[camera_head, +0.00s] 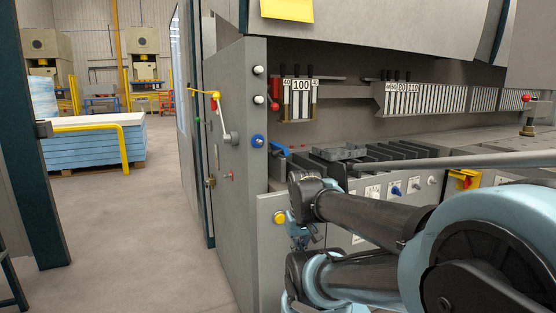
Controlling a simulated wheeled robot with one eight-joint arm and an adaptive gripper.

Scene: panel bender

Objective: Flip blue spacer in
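A blue part (280,148) sticks out at the left end of the machine's bed, just right of the grey side panel; I cannot tell for sure that it is the blue spacer. A round blue knob (257,141) sits on the side panel to its left. My arm reaches in from the right, with black links and light blue joints. My gripper (304,236) seems to be the small blue-grey part below the arm's far end, in front of the lower panel and below the blue part. Its fingers are too small and partly hidden to read.
A plate marked 100 (301,85) hangs above the bed beside a red handle (275,93). Dark slotted bars (385,155) lie behind my arm, and a long grey rail (470,160) crosses in front. A yellow-and-red lever (216,97) juts left.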

